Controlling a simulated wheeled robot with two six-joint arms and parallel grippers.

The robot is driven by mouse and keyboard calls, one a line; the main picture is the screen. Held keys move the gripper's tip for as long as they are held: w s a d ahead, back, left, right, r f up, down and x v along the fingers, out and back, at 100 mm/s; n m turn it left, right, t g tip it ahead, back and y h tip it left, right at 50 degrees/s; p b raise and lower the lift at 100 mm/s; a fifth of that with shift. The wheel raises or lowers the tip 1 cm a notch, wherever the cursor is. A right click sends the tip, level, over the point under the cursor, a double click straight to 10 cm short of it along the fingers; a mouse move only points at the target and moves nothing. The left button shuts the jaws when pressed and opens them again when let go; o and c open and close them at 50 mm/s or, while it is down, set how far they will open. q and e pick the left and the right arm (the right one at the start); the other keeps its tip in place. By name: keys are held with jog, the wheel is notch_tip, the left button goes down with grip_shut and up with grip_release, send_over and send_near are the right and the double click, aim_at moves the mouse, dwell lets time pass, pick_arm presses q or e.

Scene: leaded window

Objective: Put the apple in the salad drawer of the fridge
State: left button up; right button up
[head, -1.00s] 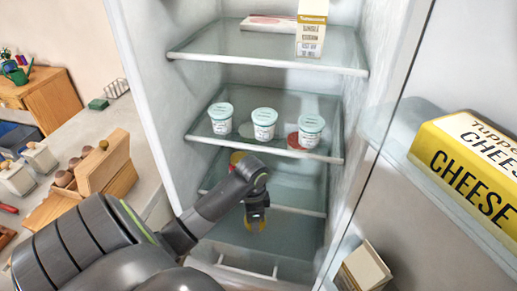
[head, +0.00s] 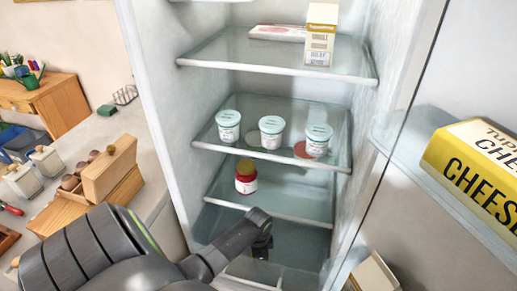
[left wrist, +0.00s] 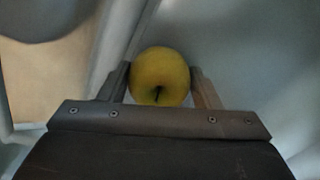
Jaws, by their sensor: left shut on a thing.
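My left gripper (head: 262,250) is low inside the open fridge, below the shelf with the jar. In the left wrist view the left gripper (left wrist: 160,88) is shut on a yellow-green apple (left wrist: 160,72), held between its two fingers with the stem dimple facing the camera. In the head view the apple is hidden behind the gripper and arm. The pale rim of what looks like the salad drawer (head: 248,283) shows at the bottom of the fridge, partly covered by my left arm. My right gripper is not in view.
A red jar (head: 246,178) stands on the lower glass shelf (head: 295,208), just above my arm. Several white tubs (head: 271,131) stand on the middle shelf. The open door at right holds a yellow cheese box (head: 475,160) and a carton (head: 372,275). A counter lies left.

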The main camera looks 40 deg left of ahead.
pick_arm(q)
jog(key=shift+f, duration=0.1)
jog(key=o, duration=1.1)
notch_tip(320, 180, up, 12)
jog(key=shift+r+p, duration=0.1)
jog(key=shift+p, duration=0.25)
